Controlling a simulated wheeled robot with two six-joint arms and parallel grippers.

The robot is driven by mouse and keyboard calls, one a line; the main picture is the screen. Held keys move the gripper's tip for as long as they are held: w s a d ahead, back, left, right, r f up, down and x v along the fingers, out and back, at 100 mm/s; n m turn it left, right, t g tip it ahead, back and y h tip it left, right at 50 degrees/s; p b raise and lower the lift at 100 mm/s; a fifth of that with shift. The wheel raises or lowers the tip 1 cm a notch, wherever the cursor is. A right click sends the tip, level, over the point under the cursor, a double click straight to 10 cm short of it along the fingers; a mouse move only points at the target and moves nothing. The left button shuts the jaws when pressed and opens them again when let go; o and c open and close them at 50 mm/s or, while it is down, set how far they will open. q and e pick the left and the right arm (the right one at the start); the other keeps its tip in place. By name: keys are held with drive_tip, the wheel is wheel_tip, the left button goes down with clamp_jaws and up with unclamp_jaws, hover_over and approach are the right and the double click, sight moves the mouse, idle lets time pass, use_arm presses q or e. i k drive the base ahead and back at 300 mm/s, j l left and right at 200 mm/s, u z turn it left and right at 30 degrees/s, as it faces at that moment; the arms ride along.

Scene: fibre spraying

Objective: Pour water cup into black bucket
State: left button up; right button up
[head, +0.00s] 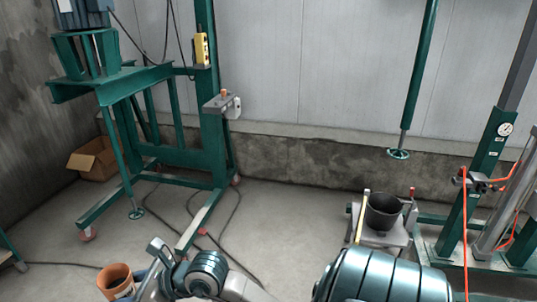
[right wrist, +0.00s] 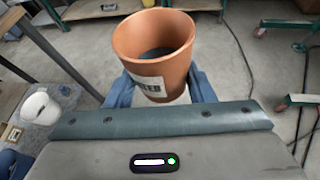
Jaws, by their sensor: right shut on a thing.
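An orange-brown cup (head: 116,272) with a label shows at the lower left of the head view, roughly upright. In the right wrist view the cup (right wrist: 150,45) stands between the blue fingers of my right gripper (right wrist: 161,90), which is shut on it. A dark surface shows inside the cup, and its label is partly hidden. The black bucket (head: 382,214) sits upright with its open top up on a grey stand right of centre in the head view. The cup is well to the left of the bucket. My left gripper is not in view.
A green frame (head: 216,110) stands at the left, with cables on the floor beside it. A grey stand (head: 393,239) with side posts carries the bucket. A green post with a gauge (head: 504,129) stands at the right. A white container (right wrist: 40,107) shows in the wrist view.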

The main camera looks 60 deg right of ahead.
sight(384, 209)
drive_tip(key=k+z, duration=0.1)
drive_tip(key=z, duration=1.3)
